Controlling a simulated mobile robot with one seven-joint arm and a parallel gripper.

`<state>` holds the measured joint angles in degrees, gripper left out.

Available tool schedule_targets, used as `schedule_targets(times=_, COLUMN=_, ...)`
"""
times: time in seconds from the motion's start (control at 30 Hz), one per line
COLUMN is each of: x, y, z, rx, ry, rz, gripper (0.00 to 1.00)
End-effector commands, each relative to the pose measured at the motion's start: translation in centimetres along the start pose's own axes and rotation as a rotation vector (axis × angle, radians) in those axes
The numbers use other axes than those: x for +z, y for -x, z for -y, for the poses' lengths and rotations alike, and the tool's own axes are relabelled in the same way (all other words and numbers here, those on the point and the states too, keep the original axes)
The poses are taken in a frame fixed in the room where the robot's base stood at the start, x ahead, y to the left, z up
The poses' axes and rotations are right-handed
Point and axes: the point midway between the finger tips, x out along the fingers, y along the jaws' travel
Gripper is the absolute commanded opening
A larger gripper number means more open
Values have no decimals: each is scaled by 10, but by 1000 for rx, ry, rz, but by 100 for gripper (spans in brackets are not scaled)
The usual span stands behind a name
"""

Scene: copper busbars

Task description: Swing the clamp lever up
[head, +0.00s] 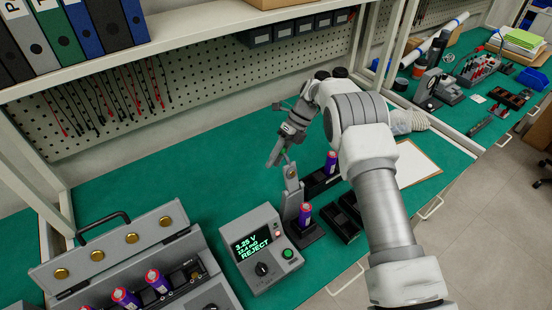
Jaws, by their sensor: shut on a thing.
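The clamp lever (291,185) is a grey arm with a round copper-coloured contact near its top. It stands nearly upright on a small dark test fixture (312,237). A purple cell (305,214) with a red top stands upright in the fixture, just right of the lever. My gripper (282,157) reaches down to the lever's upper end from behind and is shut on it. The fingertips are small here, and their exact contact is hard to make out.
A tester (264,250) left of the fixture reads 3.25 V and REJECT. An open case (110,255) with purple cells stands at lower left. Another purple cell (331,162) stands behind the fixture, with black trays (343,222) at right. Green bench (180,180) is clear at back left.

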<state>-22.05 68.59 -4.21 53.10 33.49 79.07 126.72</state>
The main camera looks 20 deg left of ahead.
Motion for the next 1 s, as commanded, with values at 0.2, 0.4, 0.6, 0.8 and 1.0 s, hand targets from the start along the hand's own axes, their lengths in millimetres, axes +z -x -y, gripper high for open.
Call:
schedule_targets(times=0.2, x=-6, y=-5, z=4, rx=2, ry=-8, rz=-12, gripper=64)
schedule_targets(times=0.4, x=-4, y=-4, z=2, rx=2, ry=-5, rz=-9, gripper=68)
schedule_targets(times=0.6, x=-3, y=2, z=2, rx=1, ry=-3, rz=-6, gripper=68)
schedule_targets(times=0.8, x=-2, y=34, z=4, rx=-2, ry=-3, rz=-4, gripper=68)
schedule_targets(times=1.0, x=-2, y=78, z=4, rx=0, ry=-4, rz=-5, gripper=68)
